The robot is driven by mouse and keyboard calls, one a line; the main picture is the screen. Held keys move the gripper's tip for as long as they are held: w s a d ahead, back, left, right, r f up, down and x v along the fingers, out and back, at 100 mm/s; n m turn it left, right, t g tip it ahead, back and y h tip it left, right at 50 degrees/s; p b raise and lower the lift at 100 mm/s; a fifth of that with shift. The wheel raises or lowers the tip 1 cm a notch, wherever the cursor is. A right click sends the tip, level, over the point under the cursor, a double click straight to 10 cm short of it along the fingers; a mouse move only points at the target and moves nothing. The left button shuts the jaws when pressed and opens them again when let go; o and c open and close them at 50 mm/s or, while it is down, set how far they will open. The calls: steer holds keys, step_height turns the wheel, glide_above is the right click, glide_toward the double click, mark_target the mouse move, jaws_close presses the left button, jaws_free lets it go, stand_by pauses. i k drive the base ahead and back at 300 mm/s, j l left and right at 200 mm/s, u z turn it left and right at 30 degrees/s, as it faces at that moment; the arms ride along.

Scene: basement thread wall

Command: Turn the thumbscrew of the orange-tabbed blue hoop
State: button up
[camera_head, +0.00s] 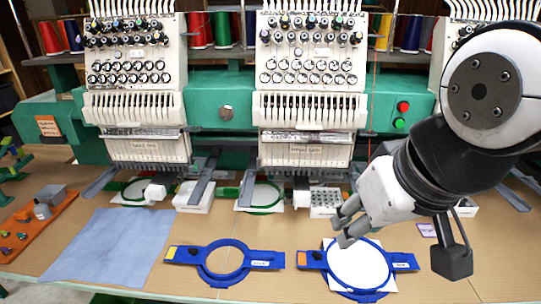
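A blue hoop with an orange tab (303,259) lies at the front right of the table, with white cloth (358,264) inside its ring. Its arms stick out to the left and right. A second blue hoop (222,276) with a yellow tab lies to its left, its ring empty. My gripper (341,232) is over the back edge of the orange-tabbed hoop, fingers pointing left and down. The fingertips look close together, but whether they touch or hold anything is unclear. I cannot make out the thumbscrew; the fingers may cover it.
Green and white embroidery machines (312,80) stand along the back, with white boxes (194,197) and green hoops (262,197) beneath. A blue cloth (108,248) lies left. An orange tool board (38,222) is at far left. The table between the two blue hoops is narrow.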

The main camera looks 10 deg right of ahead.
mark_target(317, 257)
steer(key=z, duration=0.15)
steer(key=i+l+u, duration=0.1)
steer(key=l+u, duration=0.2)
steer(key=l, duration=0.3)
steer(key=k+l+u, duration=0.15)
steer(key=l, duration=0.15)
steer(key=l+u, duration=0.2)
steer(key=k+l+u, duration=0.15)
steer(key=l, duration=0.2)
